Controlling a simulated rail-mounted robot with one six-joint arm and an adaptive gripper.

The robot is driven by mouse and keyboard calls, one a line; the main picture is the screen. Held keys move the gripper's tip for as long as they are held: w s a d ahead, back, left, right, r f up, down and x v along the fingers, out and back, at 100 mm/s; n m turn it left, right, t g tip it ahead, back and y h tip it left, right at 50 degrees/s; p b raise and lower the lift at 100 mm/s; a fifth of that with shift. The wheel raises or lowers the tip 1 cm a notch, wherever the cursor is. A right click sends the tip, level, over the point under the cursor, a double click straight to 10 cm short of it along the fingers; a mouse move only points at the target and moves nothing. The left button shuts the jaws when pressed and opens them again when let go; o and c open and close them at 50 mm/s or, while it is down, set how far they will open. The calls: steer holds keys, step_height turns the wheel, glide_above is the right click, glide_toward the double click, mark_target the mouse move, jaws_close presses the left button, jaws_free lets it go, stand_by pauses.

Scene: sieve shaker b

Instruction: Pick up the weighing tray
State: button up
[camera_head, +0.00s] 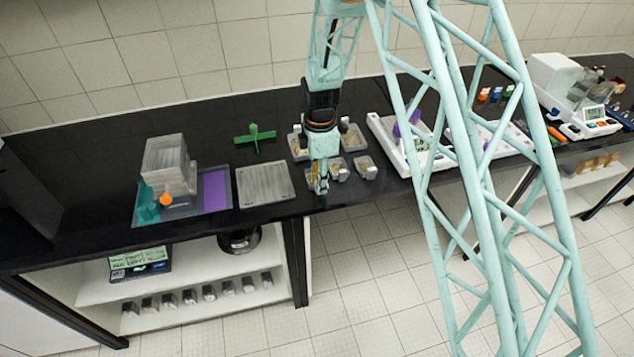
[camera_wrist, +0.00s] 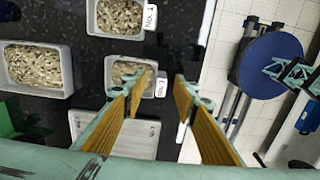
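In the head view, my gripper (camera_head: 321,188) is at the bench's front edge, beside the front trays (camera_head: 366,168).
A flat grey ridged plate (camera_head: 264,184) lies left of my gripper. Behind it is a green cross-shaped object (camera_head: 255,138). A block stack (camera_head: 168,160) stands further left. A white device (camera_head: 405,145) is to the right. Open floor lies beyond the front edge.

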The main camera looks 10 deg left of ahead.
steer(key=shift+c, duration=0.9)
steer(key=c, duration=0.6)
steer(key=shift+r, duration=0.2)
steer(key=shift+r, duration=1.45)
steer(key=shift+s+d+r, duration=0.1)
steer(key=shift+s, duration=0.15)
steer(key=s+d+b, duration=0.1)
steer(key=s+d, duration=0.2)
steer(key=s, duration=0.4)
steer(key=s+d+r+b, duration=0.1)
steer(key=s+d, duration=0.2)
steer(key=s, duration=0.4)
steer(key=shift+s+r, duration=0.15)
steer(key=shift+r, duration=0.1)
steer(key=shift+m, duration=0.3)
